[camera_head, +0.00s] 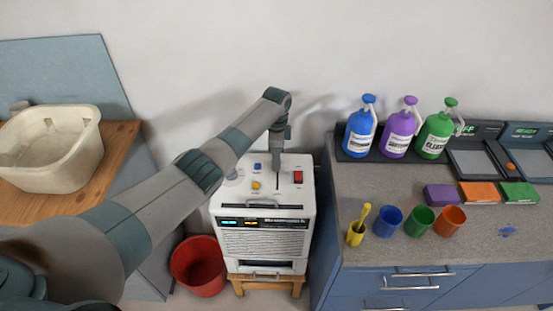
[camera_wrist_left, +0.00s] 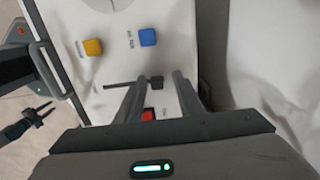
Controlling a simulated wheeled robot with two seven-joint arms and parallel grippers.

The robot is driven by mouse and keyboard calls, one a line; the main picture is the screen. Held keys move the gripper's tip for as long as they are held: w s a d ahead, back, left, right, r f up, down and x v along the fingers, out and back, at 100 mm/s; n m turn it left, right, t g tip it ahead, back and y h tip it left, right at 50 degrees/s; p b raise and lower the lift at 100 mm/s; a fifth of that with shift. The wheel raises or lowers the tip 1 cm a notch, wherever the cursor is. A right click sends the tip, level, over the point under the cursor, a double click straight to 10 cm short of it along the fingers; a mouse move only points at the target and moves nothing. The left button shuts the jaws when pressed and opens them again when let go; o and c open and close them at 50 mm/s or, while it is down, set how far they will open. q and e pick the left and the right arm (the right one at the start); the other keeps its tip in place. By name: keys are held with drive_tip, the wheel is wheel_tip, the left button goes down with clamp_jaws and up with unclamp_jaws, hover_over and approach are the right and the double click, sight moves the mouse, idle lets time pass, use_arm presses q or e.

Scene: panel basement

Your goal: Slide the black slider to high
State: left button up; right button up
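The white machine (camera_head: 265,213) stands in the middle, with a dark slot (camera_wrist_left: 120,85) in its top panel. The black slider (camera_wrist_left: 156,82) is at the right end of this slot in the left wrist view. My left gripper (camera_head: 278,150) is over the panel, pointing down. In the left wrist view its two fingers (camera_wrist_left: 158,86) are apart, with the slider showing between their tips. I cannot tell whether either finger touches it. The slider is hidden behind the gripper in the head view. A dark two-pronged shape (camera_wrist_left: 38,114), apparently my right gripper, is small at the left edge; its opening is unclear.
A blue button (camera_head: 257,166), a yellow button (camera_head: 255,185) and a red switch (camera_head: 298,177) are close to the slot. A red bucket (camera_head: 198,267) stands left of the machine. The grey counter (camera_head: 350,190) at right holds bottles and cups.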

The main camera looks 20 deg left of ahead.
use_arm(q)
drive_tip(key=shift+r, duration=0.1)
wheel_tip(320, 180, up, 17)
drive_tip(key=b, duration=0.3)
idle(0.4)
drive_tip(key=shift+s, duration=0.1)
idle(0.4)
